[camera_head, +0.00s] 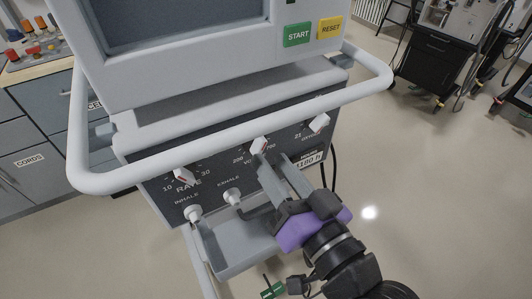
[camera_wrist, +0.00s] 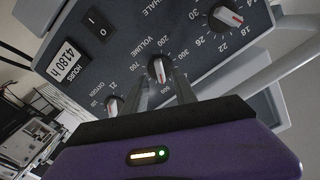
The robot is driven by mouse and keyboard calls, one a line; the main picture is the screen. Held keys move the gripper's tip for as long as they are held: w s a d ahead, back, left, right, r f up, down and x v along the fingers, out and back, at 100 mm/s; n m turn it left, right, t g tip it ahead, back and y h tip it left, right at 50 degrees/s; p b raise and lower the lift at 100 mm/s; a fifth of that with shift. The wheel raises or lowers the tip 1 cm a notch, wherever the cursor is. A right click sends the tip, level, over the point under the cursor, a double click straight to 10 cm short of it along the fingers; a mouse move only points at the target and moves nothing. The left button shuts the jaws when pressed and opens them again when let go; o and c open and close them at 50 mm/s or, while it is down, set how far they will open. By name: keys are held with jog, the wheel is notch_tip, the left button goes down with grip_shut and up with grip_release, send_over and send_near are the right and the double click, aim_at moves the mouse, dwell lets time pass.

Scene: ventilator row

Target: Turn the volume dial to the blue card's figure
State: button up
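The volume dial (camera_head: 260,146) is a white knob with a red pointer line, in the middle of the dark ventilator panel. It also shows in the wrist view (camera_wrist: 158,70), with printed figures around it; its pointer is too small to read exactly. My gripper (camera_head: 274,163) reaches up to it from the lower right. In the wrist view its two grey fingers (camera_wrist: 165,90) stand apart, with the knob just beyond and between their tips. Contact cannot be made out. No blue card is visible in either view.
The rate dial (camera_head: 183,176) and oxygen dial (camera_head: 319,121) flank the volume dial. Below are the inhale (camera_head: 192,213) and exhale (camera_head: 232,196) ports and a grey tray (camera_head: 225,262). A white rail (camera_head: 230,135) runs across above my gripper.

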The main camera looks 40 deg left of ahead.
jog(key=shift+v, duration=2)
jog(key=shift+w, duration=0.1)
jog(key=w+d+r+m+t, duration=0.2)
jog(key=w+t, duration=0.1)
jog(key=t, duration=0.1)
jog(key=d+f+m+t+h+p, duration=0.35)
jog(key=d+m+t+h, duration=0.45)
jog(key=d, duration=1)
jog(key=s+d+f+n+g+h+p, duration=0.1)
jog(key=s+d+f+g+h+p, duration=0.1)
jog(key=s+d+h, duration=0.2)
jog(key=s+d+f+g+h+p, duration=0.2)
jog(key=s+d, duration=0.9)
jog(key=s, duration=0.8)
jog(key=h+p, duration=0.1)
jog(key=h, duration=0.1)
jog(key=shift+f+n+h, duration=0.3)
jog(key=shift+f+n, duration=0.1)
